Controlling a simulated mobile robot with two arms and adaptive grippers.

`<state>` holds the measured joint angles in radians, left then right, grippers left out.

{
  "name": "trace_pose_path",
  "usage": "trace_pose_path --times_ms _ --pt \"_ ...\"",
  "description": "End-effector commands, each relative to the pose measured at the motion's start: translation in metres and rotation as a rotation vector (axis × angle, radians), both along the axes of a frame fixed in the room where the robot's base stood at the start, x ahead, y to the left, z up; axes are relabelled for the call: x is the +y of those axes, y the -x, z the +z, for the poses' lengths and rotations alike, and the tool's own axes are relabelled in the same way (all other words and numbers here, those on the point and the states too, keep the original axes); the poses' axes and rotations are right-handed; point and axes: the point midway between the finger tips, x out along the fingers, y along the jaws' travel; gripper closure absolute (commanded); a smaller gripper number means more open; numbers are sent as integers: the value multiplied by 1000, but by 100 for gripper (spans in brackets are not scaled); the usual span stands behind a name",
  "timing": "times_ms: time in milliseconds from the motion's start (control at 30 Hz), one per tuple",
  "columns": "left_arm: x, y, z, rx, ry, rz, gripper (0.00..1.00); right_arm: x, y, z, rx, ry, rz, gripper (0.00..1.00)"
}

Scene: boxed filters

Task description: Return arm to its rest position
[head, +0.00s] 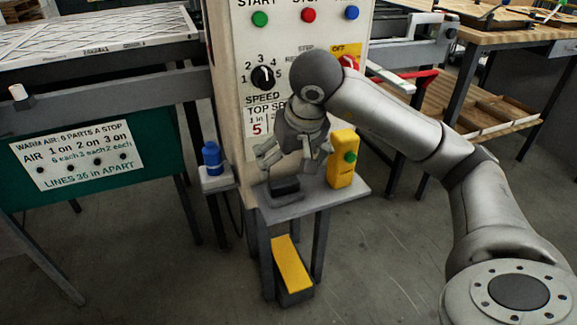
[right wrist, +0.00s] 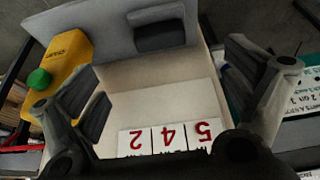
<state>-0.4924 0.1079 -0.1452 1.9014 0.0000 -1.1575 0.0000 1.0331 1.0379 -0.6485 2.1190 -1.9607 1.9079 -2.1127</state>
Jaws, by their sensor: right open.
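My right arm comes in from the right in the head view and bends down at the wrist. Its gripper (head: 287,166) is open and empty, above a small grey shelf (head: 302,207) in front of the control panel (head: 282,40). A dark block (head: 285,187) sits on the shelf below the fingers. In the right wrist view the two fingers of the gripper (right wrist: 168,92) stand wide apart with nothing between them. The dark block (right wrist: 160,36) shows beyond them, apart from the fingers. My left gripper is not in view.
A yellow box with a green button (head: 342,160) stands close right of the gripper. The panel has a speed knob (head: 263,77). A blue-topped part (head: 211,155) is on a side ledge. A yellow pedal (head: 290,264) is below. Floor at right is partly clear.

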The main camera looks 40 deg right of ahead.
Motion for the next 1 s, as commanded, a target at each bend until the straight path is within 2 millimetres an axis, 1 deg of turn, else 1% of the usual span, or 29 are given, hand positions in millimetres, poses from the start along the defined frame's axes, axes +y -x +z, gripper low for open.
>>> trace_pose_path --times_ms 33,133,567,667,767,833,867,900,967,1000 --pt "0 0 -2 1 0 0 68 0 1 3 -2 0 0 3" --pt "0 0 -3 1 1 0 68 0 2 5 -1 1 -1 3" --pt "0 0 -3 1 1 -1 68 0 2 4 -1 1 -1 3" --pt "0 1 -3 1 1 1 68 3 2 3 0 -10 2 3" --pt "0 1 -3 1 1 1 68 23 1 -6 2 -80 21 3" --pt "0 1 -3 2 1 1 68 51 2 -15 9 -185 39 3" --pt "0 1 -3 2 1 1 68 67 3 -19 16 -244 47 3" --pt "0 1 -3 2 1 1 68 90 6 -24 27 -335 55 3" --pt "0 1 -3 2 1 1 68 127 13 -28 54 -488 60 3" --pt "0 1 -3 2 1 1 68 151 20 -29 79 -596 56 3"
